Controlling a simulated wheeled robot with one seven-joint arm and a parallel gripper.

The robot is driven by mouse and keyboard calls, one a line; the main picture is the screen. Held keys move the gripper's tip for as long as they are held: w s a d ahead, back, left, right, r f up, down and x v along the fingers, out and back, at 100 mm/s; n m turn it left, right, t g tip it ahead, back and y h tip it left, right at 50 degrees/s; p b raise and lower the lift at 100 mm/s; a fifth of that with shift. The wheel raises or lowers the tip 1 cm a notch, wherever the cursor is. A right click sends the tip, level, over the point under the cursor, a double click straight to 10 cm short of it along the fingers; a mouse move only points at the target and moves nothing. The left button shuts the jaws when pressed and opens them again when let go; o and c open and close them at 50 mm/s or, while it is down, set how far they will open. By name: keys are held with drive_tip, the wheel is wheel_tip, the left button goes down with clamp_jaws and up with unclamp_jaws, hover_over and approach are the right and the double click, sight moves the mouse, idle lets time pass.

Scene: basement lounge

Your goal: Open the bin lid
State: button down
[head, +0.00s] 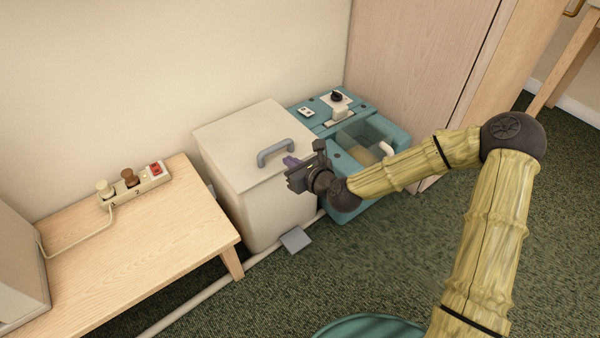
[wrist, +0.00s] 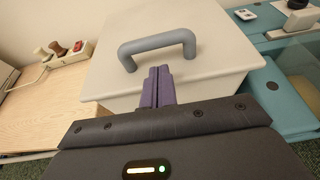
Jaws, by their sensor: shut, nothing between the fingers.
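The bin (head: 258,207) is a cream box standing between a wooden table and a teal unit. Its flat lid (head: 232,134) is closed and carries a grey bar handle (head: 277,150) near the front edge. A grey pedal (head: 296,239) sticks out at the bin's foot. My gripper (head: 290,162) is at the front right of the lid, close to the handle. In the wrist view its purple fingers (wrist: 158,77) are together and empty, pointing at the lid's front edge just below the handle (wrist: 157,46). I cannot tell whether the fingertips touch the lid.
A wooden table (head: 150,245) on the left holds a power strip (head: 138,186) with plugs. A teal unit (head: 365,125) with an open basin stands right of the bin, beside a wooden cabinet (head: 420,50).

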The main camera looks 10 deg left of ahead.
drive_tip(key=b+x, duration=0.1)
drive_tip(key=x, duration=0.2)
drive_tip(key=shift+w+a+f, duration=0.1)
drive_tip(key=shift+w+a, duration=0.15)
